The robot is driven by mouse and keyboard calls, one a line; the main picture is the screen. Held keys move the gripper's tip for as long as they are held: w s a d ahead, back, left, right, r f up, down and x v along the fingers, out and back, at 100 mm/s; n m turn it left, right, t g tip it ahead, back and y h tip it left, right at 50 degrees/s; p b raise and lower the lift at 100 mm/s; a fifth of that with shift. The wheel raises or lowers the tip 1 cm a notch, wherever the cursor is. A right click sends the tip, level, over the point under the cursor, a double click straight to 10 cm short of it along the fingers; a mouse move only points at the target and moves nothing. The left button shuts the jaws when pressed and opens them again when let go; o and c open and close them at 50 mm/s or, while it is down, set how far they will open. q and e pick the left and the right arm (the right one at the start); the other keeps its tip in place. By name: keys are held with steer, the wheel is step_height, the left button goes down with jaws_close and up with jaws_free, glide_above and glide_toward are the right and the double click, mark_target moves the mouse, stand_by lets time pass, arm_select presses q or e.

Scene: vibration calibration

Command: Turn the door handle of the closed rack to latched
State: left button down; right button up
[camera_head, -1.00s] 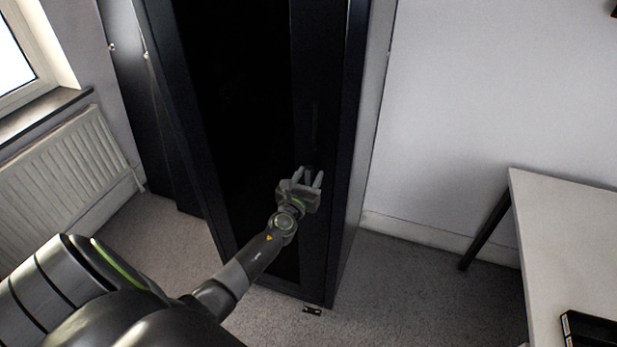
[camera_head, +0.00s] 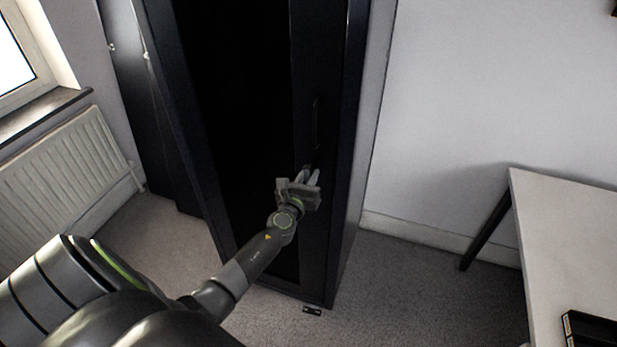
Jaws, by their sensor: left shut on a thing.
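The closed rack (camera_head: 240,120) is a tall black cabinet in the middle of the head view, with its door shut against the frame. The dark door handle (camera_head: 315,124) is a slim upright bar on the right part of the door, hard to make out against the black. My left gripper (camera_head: 310,174) is at the lower end of the handle, with its fingers close together and shut on it. The fingers hide the part of the handle that they hold. My right gripper is not in view.
A white table (camera_head: 570,235) with a black tray (camera_head: 592,330) stands at the right. A radiator (camera_head: 65,180) is under the window at the left. A small dark object (camera_head: 312,310) lies on the carpet at the rack's foot. Carpet between rack and table is free.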

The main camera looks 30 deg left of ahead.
arm_select(q)
steer(key=n+b, duration=0.1)
steer(key=n, duration=0.3)
steer(key=shift+f, duration=0.1)
steer(key=n+b, duration=0.2)
steer(key=n, duration=0.3)
steer(key=n+b, duration=0.2)
steer(key=n, duration=0.2)
steer(key=shift+n+b, duration=0.75)
steer(key=shift+n, duration=1.05)
steer(key=c, duration=1.3)
jaws_free()
steer(key=b+v, duration=0.1)
steer(key=v, duration=1.6)
steer(key=shift+s+d+b, duration=0.15)
steer(key=shift+s+b, duration=0.05)
steer(key=shift+b, duration=0.2)
